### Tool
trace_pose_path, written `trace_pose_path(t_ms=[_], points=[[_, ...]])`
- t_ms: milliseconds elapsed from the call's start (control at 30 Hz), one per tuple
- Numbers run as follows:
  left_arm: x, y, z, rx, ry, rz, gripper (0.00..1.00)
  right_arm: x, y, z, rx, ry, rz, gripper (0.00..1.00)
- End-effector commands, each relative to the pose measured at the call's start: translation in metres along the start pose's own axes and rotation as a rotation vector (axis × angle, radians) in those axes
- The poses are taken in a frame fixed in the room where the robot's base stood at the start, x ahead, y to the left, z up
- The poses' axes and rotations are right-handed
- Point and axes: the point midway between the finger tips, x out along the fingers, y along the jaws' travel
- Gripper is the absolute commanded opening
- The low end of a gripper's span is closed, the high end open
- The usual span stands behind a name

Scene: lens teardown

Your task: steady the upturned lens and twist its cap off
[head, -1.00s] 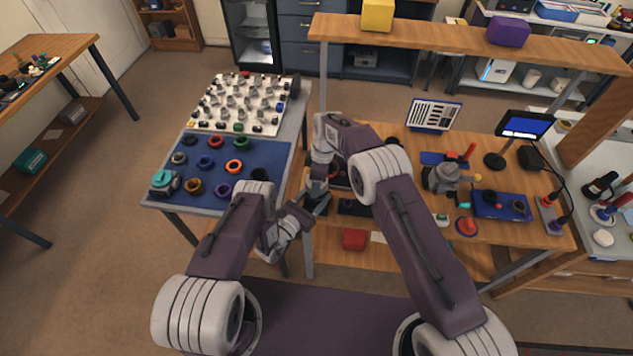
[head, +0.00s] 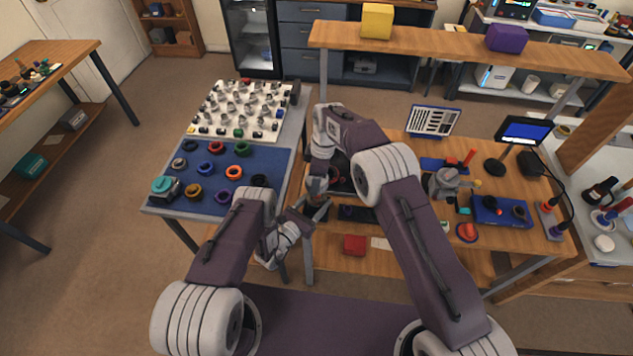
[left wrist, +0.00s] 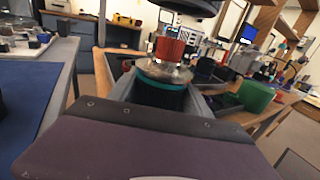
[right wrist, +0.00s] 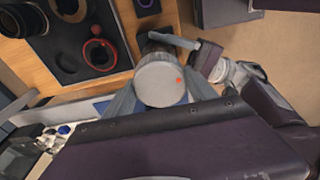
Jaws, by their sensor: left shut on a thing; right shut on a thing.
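The upturned lens (left wrist: 158,97) is a dark cylinder with a teal ring, upright in my left gripper (head: 312,211), which is shut on it. A red ribbed piece (left wrist: 170,49) with a pale base shows at its top end. My right gripper (head: 318,180) is above the left one and shut on the cap (right wrist: 160,84), a pale grey disc with an orange mark. In the left wrist view, the cap's dark underside (left wrist: 190,6) appears at the top edge, with a gap between it and the red piece. In the head view, my arms largely hide lens and cap.
A table at left holds a blue mat (head: 215,205) with coloured rings and a white board (head: 212,110) of small parts. The bench (head: 395,220) at right carries a dark tray, a screen (head: 525,128) and tools. A shelf (head: 450,43) spans the bench.

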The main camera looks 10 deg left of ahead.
Motion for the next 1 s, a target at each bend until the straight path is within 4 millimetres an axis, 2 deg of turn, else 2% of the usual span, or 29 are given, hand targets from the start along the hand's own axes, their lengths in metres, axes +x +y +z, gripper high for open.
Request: trace_pose_path(t_ms=[367, 400, 467, 767, 1000], points=[[-0.001, -0.001, -0.001, -0.001, 0.004, -0.002, 0.0, -0.007, 0.0, -0.001, 0.0, 0.0, 0.0, 0.27], [-0.001, -0.001, -0.001, -0.001, 0.004, -0.002, 0.68, -0.007, 0.0, -0.001, 0.0, 0.0, 0.0, 0.27], [-0.001, -0.001, -0.001, -0.001, 0.003, -0.002, 0.82, -0.007, 0.0, -0.001, 0.0, 0.0, 0.0, 0.27], [-0.001, 0.0, 0.0, 0.0, 0.001, 0.0, 0.82, -0.007, 0.0, -0.001, 0.0, 0.0, 0.0, 0.27], [-0.021, 0.001, 0.004, -0.001, 0.001, 0.003, 0.82, -0.007, 0.0, -0.001, 0.0, 0.0, 0.0, 0.27]])
